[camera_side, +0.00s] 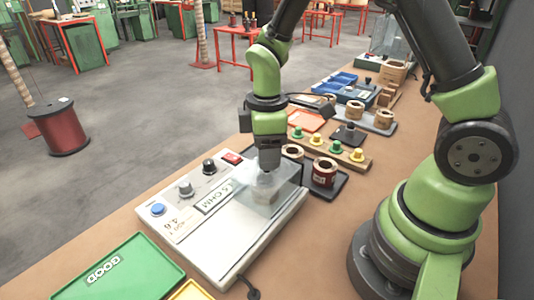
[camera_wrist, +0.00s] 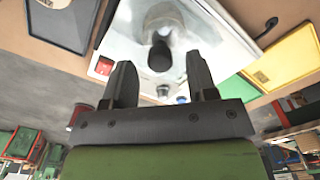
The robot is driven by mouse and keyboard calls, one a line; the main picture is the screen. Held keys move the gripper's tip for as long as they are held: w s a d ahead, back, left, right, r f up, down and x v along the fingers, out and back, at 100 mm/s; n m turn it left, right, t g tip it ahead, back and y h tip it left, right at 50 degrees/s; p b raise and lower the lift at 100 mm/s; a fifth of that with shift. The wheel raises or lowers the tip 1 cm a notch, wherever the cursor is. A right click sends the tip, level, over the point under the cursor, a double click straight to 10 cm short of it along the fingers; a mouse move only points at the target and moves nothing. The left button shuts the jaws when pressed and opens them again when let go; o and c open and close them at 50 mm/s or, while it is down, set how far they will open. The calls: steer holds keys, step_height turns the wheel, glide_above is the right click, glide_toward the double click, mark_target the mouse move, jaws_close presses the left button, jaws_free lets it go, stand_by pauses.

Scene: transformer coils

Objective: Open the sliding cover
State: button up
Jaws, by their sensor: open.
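The tester box (camera_side: 215,235) is a white and grey unit with a front panel and a flat metal top. A clear sliding cover (camera_side: 285,193) stands over the panel's right part, with a pale round shape dimly visible through it. My gripper (camera_side: 268,168) points down at the cover in the side view, where its fingertips are hard to make out. In the wrist view my gripper (camera_wrist: 162,75) has its two dark fingers apart, with a dark knob-like piece (camera_wrist: 160,55) between and beyond them. I cannot tell whether the fingers touch it.
The panel carries a red switch (camera_side: 232,158), a black knob (camera_side: 209,166), a grey knob (camera_side: 186,188) and a blue button (camera_side: 158,209). A green tray (camera_side: 120,272) lies at front left. A dark tray with coils (camera_side: 324,174) and a peg board (camera_side: 330,152) stand close behind the box.

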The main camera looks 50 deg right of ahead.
steer(key=shift+f, duration=0.7)
jaws_close()
steer(key=a, duration=1.2)
steer(key=shift+a, duration=0.35)
jaws_free()
steer(key=shift+r, duration=0.1)
